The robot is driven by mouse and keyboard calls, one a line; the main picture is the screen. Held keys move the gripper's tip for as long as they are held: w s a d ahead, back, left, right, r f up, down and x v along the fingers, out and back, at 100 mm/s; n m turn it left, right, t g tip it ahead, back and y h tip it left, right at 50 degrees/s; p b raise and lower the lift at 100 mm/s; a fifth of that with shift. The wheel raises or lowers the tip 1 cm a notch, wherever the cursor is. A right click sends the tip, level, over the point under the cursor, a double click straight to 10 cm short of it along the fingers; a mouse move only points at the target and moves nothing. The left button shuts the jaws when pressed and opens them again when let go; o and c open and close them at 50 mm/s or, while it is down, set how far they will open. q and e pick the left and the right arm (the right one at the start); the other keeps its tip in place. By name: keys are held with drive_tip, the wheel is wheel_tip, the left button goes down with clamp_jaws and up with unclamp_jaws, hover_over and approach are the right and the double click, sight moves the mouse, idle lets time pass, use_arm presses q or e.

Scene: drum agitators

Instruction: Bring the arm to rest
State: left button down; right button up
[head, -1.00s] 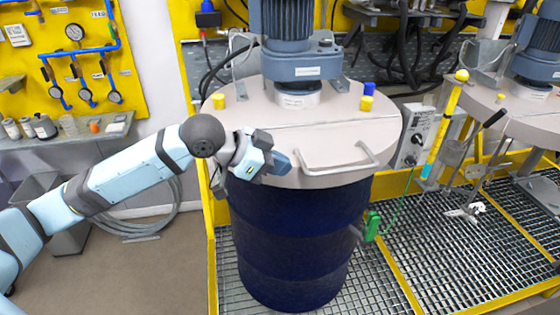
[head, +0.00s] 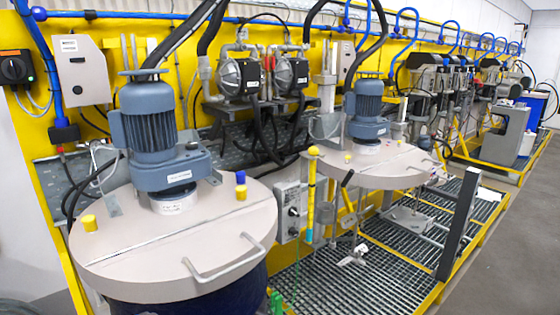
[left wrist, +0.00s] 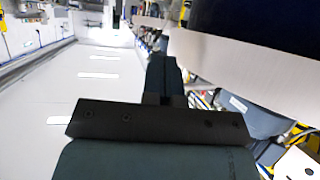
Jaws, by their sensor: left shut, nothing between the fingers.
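My left gripper (left wrist: 163,75) shows in the left wrist view, with its fingers together and nothing between them. It is beside the pale rim of a drum lid (left wrist: 250,65), and a dark drum body (left wrist: 265,20) shows at the top right of that view. I cannot tell whether the fingers touch the rim. Neither arm nor gripper shows in the head view. There the near drum lid (head: 130,245) carries a blue-grey agitator motor (head: 152,135) and a bent metal handle (head: 230,262). My right gripper is in no view.
A second lid (head: 385,165) with its own motor (head: 368,110) stands farther right. A control box (head: 291,212) and a yellow post (head: 311,195) stand between the lids. Grating (head: 330,280) covers the platform, and a dark upright post (head: 458,225) stands at its edge. Open floor (head: 510,255) lies right.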

use_arm(q)
drive_tip(key=s+d+f+n+t+y+p, duration=0.1)
drive_tip(key=s+f+n+y, duration=0.3)
drive_tip(key=s+f, duration=1.4)
wheel_tip(320, 180, down, 4)
drive_tip(key=shift+s+d+r+n+y, duration=0.1)
drive_tip(key=shift+s+d+n+y, duration=0.3)
drive_tip(key=shift+d, duration=0.05)
drive_tip(key=shift+a, duration=0.1)
